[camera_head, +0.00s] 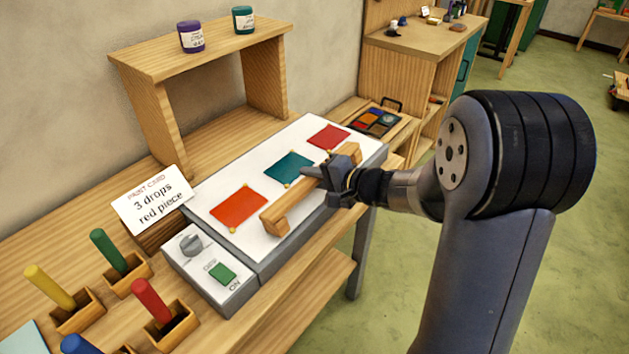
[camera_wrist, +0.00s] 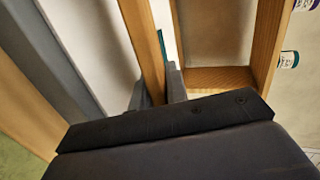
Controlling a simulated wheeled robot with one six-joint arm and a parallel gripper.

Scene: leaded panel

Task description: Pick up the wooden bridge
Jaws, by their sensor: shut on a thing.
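The wooden bridge (camera_head: 287,212) is a long light-wood bar with a block at its near end. It lies along the right side of the white panel board (camera_head: 222,192), beside the coloured pieces. My gripper (camera_head: 328,180) is shut on the bridge towards its far end and hides part of it. In the wrist view the bridge (camera_wrist: 143,45) runs up between the fingers (camera_wrist: 158,88). I cannot tell whether the bridge touches the board or is slightly raised.
An orange-red piece (camera_head: 238,207), a teal piece (camera_head: 289,168) and a red piece (camera_head: 328,137) lie on the board. A switch box (camera_head: 211,270) and coloured-handled tools in wooden holders (camera_head: 128,276) stand at the near left. A wooden shelf (camera_head: 160,125) with two jars stands behind.

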